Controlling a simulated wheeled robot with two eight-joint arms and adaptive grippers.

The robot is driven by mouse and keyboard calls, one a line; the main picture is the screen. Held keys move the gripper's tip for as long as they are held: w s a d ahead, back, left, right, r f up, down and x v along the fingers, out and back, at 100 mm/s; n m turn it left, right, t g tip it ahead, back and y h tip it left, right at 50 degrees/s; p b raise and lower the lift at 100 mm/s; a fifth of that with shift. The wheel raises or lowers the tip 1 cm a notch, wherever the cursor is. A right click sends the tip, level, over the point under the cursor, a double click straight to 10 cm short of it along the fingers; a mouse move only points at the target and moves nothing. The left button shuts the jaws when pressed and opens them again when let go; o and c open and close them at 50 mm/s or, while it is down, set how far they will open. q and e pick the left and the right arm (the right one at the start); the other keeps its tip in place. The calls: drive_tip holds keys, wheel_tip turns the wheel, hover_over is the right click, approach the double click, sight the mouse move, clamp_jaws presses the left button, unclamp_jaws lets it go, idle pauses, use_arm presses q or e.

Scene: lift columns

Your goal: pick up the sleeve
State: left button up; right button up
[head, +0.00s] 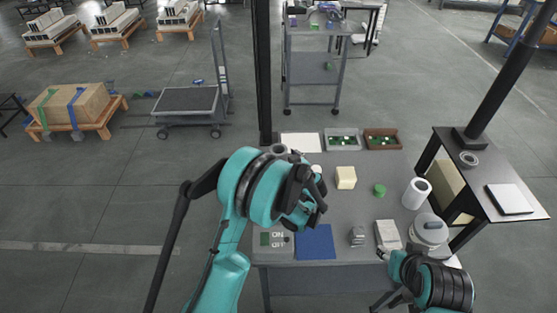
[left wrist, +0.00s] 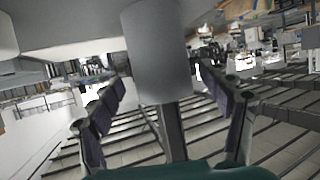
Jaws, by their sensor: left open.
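In the left wrist view, which looks upside down, a smooth pale grey cylinder (left wrist: 157,55) stands between my open fingers (left wrist: 170,108); I take it for the sleeve. It looks upright and apart from both fingers. In the head view a small white round top (head: 316,169) beside my left gripper may be the same thing, mostly hidden by the gripper. My left gripper (head: 310,209) is open and empty, low over the grey table (head: 345,208). My right gripper (head: 382,278) is at the lower right near the table's front edge; its jaws are unclear.
A cream block (head: 346,178), green cylinder (head: 379,190) and white roll (head: 417,193) stand on the table. A blue mat (head: 315,242) and small metal part (head: 357,236) lie in front. Two trays (head: 382,139) (head: 342,139) and a black post (head: 263,75) are at the back.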

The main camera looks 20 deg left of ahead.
sight(276, 152)
use_arm(q)
drive_tip(key=b+x, duration=0.2)
drive_tip(key=x, duration=0.4)
drive_tip(key=shift+w+a, duration=0.1)
drive_tip(key=shift+a, duration=0.1)
drive_tip(key=c, duration=1.5)
